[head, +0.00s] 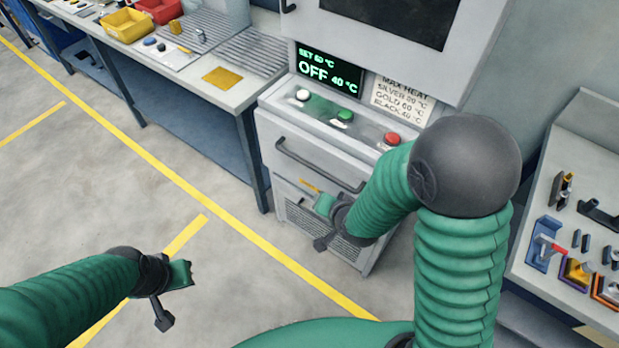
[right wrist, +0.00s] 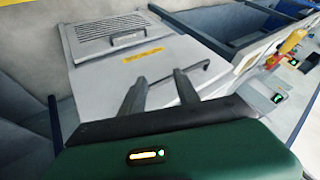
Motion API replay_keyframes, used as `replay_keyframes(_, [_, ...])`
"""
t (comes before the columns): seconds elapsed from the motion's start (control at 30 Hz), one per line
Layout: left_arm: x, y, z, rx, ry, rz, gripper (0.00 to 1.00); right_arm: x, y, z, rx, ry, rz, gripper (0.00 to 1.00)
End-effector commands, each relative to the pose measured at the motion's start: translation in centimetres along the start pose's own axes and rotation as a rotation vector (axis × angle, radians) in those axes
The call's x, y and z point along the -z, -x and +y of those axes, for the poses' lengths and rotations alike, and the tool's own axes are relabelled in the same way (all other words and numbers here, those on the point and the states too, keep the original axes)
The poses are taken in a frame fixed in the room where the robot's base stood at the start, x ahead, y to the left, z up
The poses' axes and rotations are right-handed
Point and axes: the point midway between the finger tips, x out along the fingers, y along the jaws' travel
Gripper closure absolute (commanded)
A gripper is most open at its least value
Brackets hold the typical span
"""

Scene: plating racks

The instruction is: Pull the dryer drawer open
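The dryer (head: 345,110) is a pale cabinet. Its drawer (head: 290,170) has a long dark bar handle (head: 318,166), and the front looks flush with the cabinet. In the right wrist view the drawer front (right wrist: 160,68) lies beyond my fingers, and part of the bar handle (right wrist: 196,76) shows between and beside them. My right gripper (head: 322,243) is in front of the cabinet, below the handle in the head view. Its fingers (right wrist: 159,76) are apart with nothing between them; contact with the handle is not clear. My left gripper (head: 163,318) hangs over the floor, its finger gap unclear.
Above the drawer are white, green and red buttons (head: 343,116) and a display reading OFF 40 °C (head: 328,72). A vented lower panel (head: 310,222) sits below. A workbench (head: 215,90) stands left, a tool table (head: 545,215) right. The floor at left is clear.

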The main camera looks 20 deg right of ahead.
Motion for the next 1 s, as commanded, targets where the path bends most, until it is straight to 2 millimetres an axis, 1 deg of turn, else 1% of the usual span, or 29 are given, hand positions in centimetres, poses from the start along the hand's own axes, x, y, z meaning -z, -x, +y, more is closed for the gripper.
replay_keyframes(0.03, [-0.3,-1.4,0.0,0.000,0.000,0.000,1.00,-0.7,-1.8,0.6,0.021,-0.061,0.027,0.62])
replay_keyframes(0.17, [-0.9,-3.8,0.0,0.000,0.000,0.000,1.00,-1.2,-5.0,0.9,0.125,-0.284,0.132,0.62])
replay_keyframes(0.2, [-1.1,-4.8,0.0,0.000,0.000,0.000,1.00,-1.4,-6.0,1.0,0.171,-0.366,0.168,0.62])
replay_keyframes(0.27, [-1.5,-6.4,0.0,0.000,-0.001,0.000,1.00,-1.9,-7.6,1.5,0.254,-0.505,0.224,0.62])
replay_keyframes(0.3, [-1.8,-7.4,0.0,0.000,-0.001,0.000,1.00,-2.1,-8.4,1.8,0.319,-0.601,0.259,0.62])
replay_keyframes(0.33, [-1.9,-8.1,0.0,0.000,0.000,0.000,1.00,-2.3,-8.8,2.0,0.369,-0.669,0.281,0.62])
replay_keyframes(0.4, [-2.2,-9.2,0.0,0.000,0.000,-0.001,1.00,-2.5,-9.1,2.5,0.479,-0.801,0.321,0.62])
replay_keyframes(0.5, [-2.4,-9.9,0.0,0.000,0.000,-0.001,1.00,-2.5,-8.6,2.7,0.593,-0.917,0.348,0.62])
replay_keyframes(0.6, [-2.4,-10.2,0.0,0.000,0.000,0.000,1.00,-2.4,-8.2,2.7,0.644,-0.962,0.356,0.62])
replay_keyframes(0.67, [-2.5,-10.7,0.0,0.000,0.000,0.000,1.00,-2.2,-8.3,2.6,0.652,-0.967,0.358,0.62])
replay_keyframes(0.77, [-2.9,-12.3,0.0,0.000,0.000,0.001,1.00,-2.0,-9.1,2.5,0.655,-0.967,0.359,0.62])
replay_keyframes(0.9, [-3.7,-15.6,0.0,0.000,0.000,0.000,1.00,-1.5,-10.3,2.2,0.657,-0.966,0.361,0.62])
replay_keyframes(1.0, [-4.2,-17.7,0.0,0.000,0.000,0.000,1.00,-1.2,-10.8,2.0,0.656,-0.965,0.360,0.62])
